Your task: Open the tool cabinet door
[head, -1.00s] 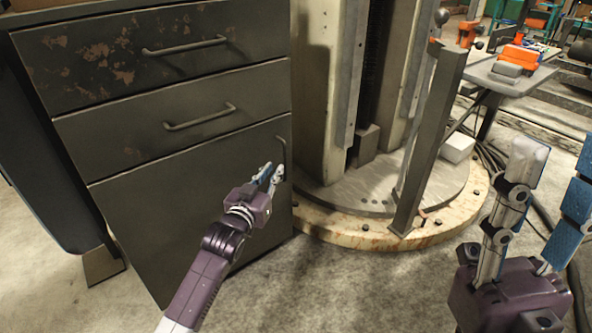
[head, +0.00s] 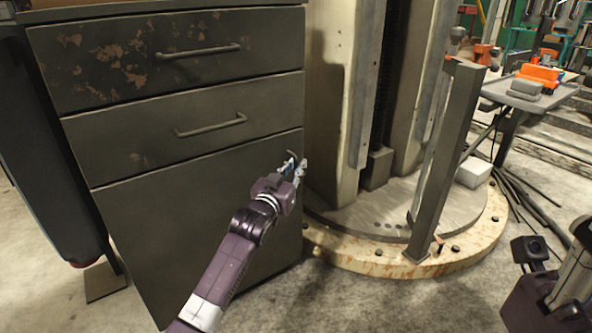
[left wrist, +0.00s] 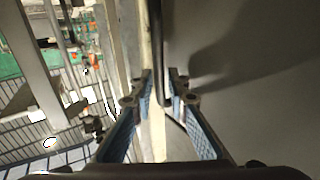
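The tool cabinet's door (head: 165,220) is the large dark panel below two drawers in the head view, and it looks flush with the cabinet front. Its handle (head: 292,155) is a dark upright bar near the door's right edge, partly hidden by my left gripper (head: 294,168). In the left wrist view the handle (left wrist: 158,50) runs down between the two fingertips of my left gripper (left wrist: 161,88). The fingers are apart, one on each side of the bar; I cannot tell whether they touch it. My right gripper (head: 556,262) is at the lower right, cut by the frame edge, fingers apart and empty.
A column stands on a round base plate (head: 450,260) just right of the cabinet, with an upright dark post (head: 445,150). A small table (head: 535,95) with orange and grey items is at the back right. Bare concrete floor lies in front of the cabinet.

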